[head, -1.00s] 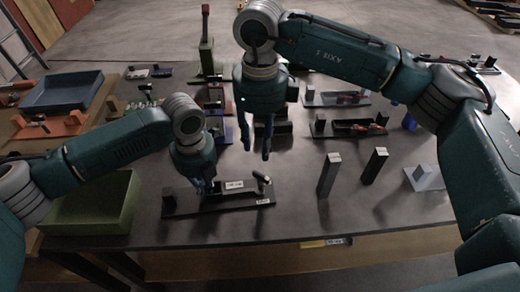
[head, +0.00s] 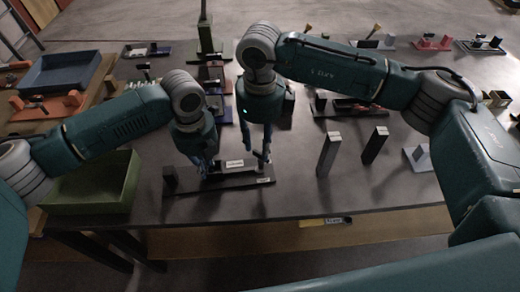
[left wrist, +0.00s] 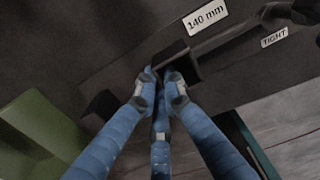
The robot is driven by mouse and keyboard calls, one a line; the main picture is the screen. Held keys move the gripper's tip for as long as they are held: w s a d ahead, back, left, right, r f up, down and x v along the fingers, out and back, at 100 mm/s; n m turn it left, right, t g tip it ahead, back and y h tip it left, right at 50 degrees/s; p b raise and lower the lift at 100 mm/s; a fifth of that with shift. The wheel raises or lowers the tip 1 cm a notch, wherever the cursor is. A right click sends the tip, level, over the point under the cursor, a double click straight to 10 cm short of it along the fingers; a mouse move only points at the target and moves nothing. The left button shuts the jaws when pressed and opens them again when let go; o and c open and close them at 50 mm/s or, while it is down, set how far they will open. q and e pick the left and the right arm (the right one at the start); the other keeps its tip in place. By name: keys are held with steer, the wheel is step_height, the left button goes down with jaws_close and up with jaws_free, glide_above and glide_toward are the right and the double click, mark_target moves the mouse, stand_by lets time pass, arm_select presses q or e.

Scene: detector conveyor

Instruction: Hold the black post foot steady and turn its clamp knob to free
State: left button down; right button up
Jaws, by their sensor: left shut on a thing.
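The black post foot (head: 225,183) lies near the front of the dark table, with an upright block at its left end and a white label on it. The left wrist view shows its base (left wrist: 110,65) with "140 mm" and "TIGHT" labels. My left gripper (head: 208,168) is shut on a small black block (left wrist: 175,55) of the foot. My right gripper (head: 258,153) points down at the foot's right end, its fingers spread apart. The clamp knob there is mostly hidden by these fingers; I cannot tell whether they touch it.
A green tray (head: 133,180) stands to the left of the foot, and a blue tray (head: 57,82) lies further back. Two dark upright posts (head: 328,154) (head: 375,145) stand to the right. Several fixtures fill the back of the table. The table's front edge is close below the foot.

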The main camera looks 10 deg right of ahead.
mark_target(260, 155)
steer(key=shift+f, duration=1.75)
jaws_close()
steer(key=n, duration=0.4)
steer(key=shift+d+n, duration=0.1)
steer(key=shift+n, duration=0.2)
steer(key=n, duration=0.4)
steer(key=shift+d+n, duration=0.1)
steer(key=shift+n, duration=0.2)
